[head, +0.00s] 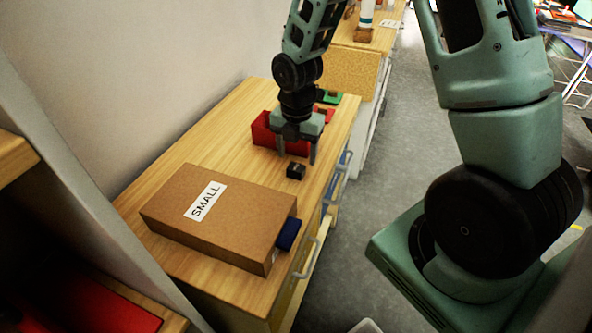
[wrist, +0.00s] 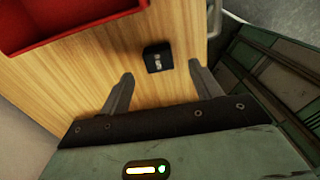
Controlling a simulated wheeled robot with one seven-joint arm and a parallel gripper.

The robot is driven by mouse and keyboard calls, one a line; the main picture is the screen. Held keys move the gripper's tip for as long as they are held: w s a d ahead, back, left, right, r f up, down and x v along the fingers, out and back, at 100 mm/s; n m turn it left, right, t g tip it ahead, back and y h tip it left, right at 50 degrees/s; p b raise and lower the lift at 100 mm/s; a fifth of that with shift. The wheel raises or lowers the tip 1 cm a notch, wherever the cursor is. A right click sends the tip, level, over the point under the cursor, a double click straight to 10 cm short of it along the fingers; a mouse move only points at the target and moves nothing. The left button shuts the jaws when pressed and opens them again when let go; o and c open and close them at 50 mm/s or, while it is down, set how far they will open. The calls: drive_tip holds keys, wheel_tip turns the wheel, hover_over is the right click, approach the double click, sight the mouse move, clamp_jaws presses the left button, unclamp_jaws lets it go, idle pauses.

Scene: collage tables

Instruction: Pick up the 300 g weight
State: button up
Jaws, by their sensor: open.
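The 300 g weight looks to be the small black block (head: 296,171) on the wooden table top, just in front of my gripper in the head view. In the wrist view the black block (wrist: 158,58) has a small pale label, too small to read for certain. My gripper (head: 297,158) points down over the table, beside a red bin. In the wrist view my gripper (wrist: 160,80) is open, its two fingers spread apart and nothing between them. The block lies a little beyond the fingertips, roughly centred between them.
A red bin (head: 262,132) stands close behind my gripper; it also shows in the wrist view (wrist: 70,25). A cardboard box labelled SMALL (head: 232,228) lies in front, with a dark blue object (head: 288,234) at its side. A green item (head: 330,98) sits farther back. Bare wood lies left.

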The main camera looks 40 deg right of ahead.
sight(296, 167)
drive_tip(key=shift+w+f+p, duration=0.1)
drive_tip(key=shift+f+p, duration=0.4)
drive_tip(key=shift+f, duration=2.05)
drive_tip(key=c, duration=1.3)
